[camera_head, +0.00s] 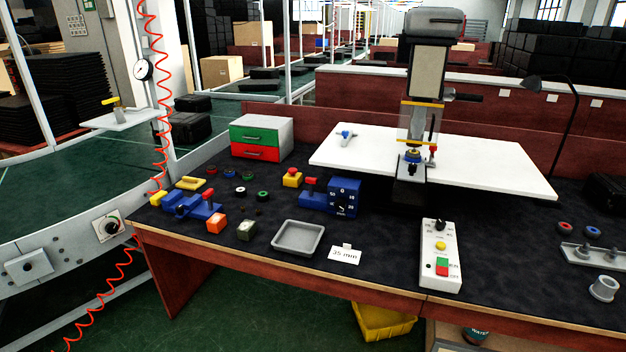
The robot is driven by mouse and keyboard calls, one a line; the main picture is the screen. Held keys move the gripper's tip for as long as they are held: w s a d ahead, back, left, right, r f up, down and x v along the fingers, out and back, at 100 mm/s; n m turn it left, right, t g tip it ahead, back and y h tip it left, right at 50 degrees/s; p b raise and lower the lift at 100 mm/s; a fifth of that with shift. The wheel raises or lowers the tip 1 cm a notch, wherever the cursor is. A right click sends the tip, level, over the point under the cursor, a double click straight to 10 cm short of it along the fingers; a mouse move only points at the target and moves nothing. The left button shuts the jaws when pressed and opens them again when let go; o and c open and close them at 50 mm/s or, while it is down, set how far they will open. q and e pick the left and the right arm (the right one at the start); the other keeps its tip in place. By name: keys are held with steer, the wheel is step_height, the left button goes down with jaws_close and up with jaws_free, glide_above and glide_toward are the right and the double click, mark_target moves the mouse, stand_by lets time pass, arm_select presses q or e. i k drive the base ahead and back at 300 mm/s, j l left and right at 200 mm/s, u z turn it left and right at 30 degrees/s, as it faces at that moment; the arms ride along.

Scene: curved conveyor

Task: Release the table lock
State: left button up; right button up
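A bench press machine (428,70) with a grey head stands at the back of the dark workbench. Its wide white table (480,168) extends to both sides of the column. A small blue-and-white handle or clamp (345,134) sits on the table's left part. Neither of my grippers shows in the head view.
A control box (440,270) with a knob and buttons lies at front centre. Blue fixtures (190,203), a dial block (344,197), a grey tray (298,238) and a drawer unit (262,138) fill the left. A black lamp (572,110) stands right.

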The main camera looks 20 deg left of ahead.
mark_target(310, 181)
steer(key=j+z, duration=0.15)
steer(key=j, duration=0.45)
steer(key=j+z, duration=0.15)
steer(key=j, duration=0.45)
steer(key=j+z, duration=0.1)
steer(key=j, duration=0.5)
steer(key=j+z, duration=0.15)
steer(key=j, duration=0.45)
steer(key=j+z, duration=0.15)
steer(key=j, duration=0.4)
steer(key=k+j+z, duration=0.15)
steer(key=j, duration=0.45)
steer(key=k+j+z, duration=0.15)
steer(key=j, duration=0.4)
steer(key=k+j+z, duration=0.15)
steer(key=j, duration=0.4)
